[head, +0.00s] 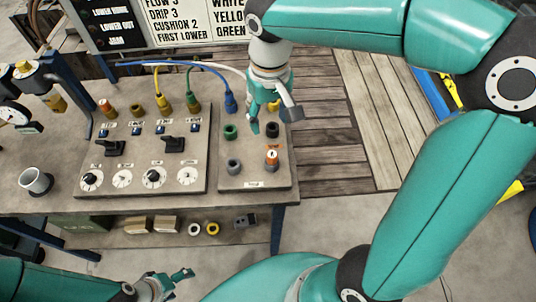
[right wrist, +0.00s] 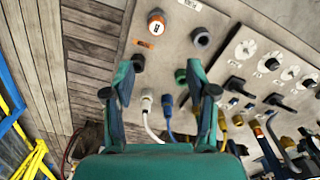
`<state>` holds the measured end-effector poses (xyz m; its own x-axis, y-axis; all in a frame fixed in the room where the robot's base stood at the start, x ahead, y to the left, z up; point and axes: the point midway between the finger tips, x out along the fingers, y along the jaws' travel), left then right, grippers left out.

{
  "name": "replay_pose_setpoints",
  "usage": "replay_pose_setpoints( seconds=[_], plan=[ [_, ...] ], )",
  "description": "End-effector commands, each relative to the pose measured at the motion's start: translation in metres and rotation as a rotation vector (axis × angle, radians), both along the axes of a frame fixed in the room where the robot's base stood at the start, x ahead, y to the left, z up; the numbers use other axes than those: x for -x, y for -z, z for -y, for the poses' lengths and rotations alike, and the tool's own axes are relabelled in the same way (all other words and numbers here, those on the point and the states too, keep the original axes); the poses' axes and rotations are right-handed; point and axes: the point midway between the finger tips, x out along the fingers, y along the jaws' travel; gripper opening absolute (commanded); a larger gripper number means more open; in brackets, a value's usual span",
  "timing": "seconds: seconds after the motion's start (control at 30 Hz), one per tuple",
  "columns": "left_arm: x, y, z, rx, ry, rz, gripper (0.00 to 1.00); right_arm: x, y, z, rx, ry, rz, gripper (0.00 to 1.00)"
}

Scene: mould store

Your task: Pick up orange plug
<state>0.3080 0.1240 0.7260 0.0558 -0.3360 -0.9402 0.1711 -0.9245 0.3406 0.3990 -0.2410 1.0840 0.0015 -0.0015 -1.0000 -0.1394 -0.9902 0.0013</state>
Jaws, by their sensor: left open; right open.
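An orange plug (head: 272,157) with a white label stands upright in the small right-hand panel (head: 227,180). It also shows at the top of the right wrist view (right wrist: 156,22). My right gripper (head: 273,119) is open and empty, pointing down over the back of that panel. The plug is in front of the fingers, not between them; the right wrist view also shows the spread fingers (right wrist: 160,80). A second orange-topped plug (head: 105,107) stands at the back left of the larger panel. My left gripper (head: 175,278) is low in front of the bench, open and empty.
A grey socket (head: 234,165), a green socket (head: 230,131) and a dark socket (head: 271,130) surround the plug. Dials and black levers fill the larger panel. A cup (head: 36,181) stands left.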

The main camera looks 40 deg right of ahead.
Motion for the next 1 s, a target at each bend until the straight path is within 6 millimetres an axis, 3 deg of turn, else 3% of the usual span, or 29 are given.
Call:
replay_pose_setpoints(
  seconds=[0.3, 0.67, 1.0],
  plan=[
    [-0.001, -0.002, 0.0, 0.0, 0.001, 0.001, 0.75, 0.004, 0.066, 0.005, 0.0, 0.016, -0.005, 0.57],
    [-0.001, -0.007, 0.0, 0.0, 0.001, 0.001, 0.75, 0.005, 0.093, 0.006, -0.001, 0.017, -0.005, 0.57],
    [-0.001, -0.013, 0.0, 0.0, 0.001, 0.001, 0.75, 0.006, 0.133, 0.006, -0.001, 0.018, -0.002, 0.57]
  ],
)
